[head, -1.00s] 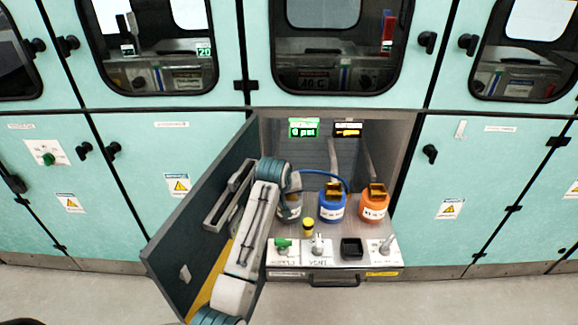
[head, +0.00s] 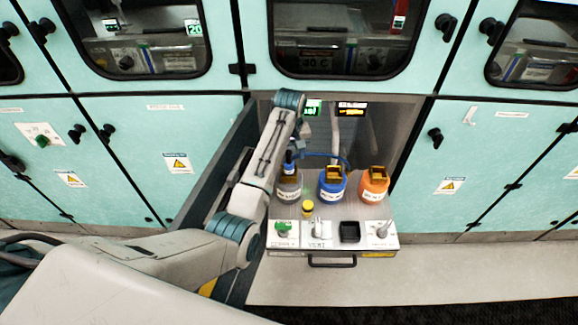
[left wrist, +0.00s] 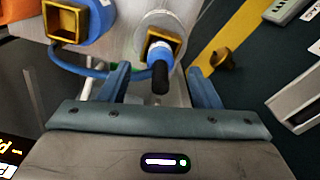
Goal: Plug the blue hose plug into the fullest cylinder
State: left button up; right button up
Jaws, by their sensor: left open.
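The blue hose plug (head: 289,169), with a black grip, stands at the top of the grey cylinder (head: 289,190). In the left wrist view the plug (left wrist: 160,72) appears to sit in that cylinder's yellow socket. A blue hose (head: 318,155) runs from it toward the blue cylinder (head: 332,184). An orange cylinder (head: 374,184) stands to the right. Both show empty-looking yellow sockets. My left gripper (left wrist: 157,70) is open, its fingers apart on either side of the plug; in the head view it is mostly hidden by my arm. I cannot tell the fill levels.
The cylinders stand on a pull-out shelf in a recess, beside an open dark door (head: 225,165). Lit displays (head: 352,109) are at the back.

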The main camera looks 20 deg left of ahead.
aim_at(289, 163)
pick_arm(q)
jog(key=f, duration=0.1)
jog(key=f+p, duration=0.1)
jog(key=f, duration=0.1)
jog(key=f+p, duration=0.1)
jog(key=f, duration=0.1)
jog(key=shift+w+a, duration=0.25)
jog(key=shift+s+f, duration=0.1)
jog(key=shift+f, duration=0.7)
jog(key=c, duration=1.1)
jog(key=shift+c, duration=0.2)
jog(key=shift+p, duration=0.35)
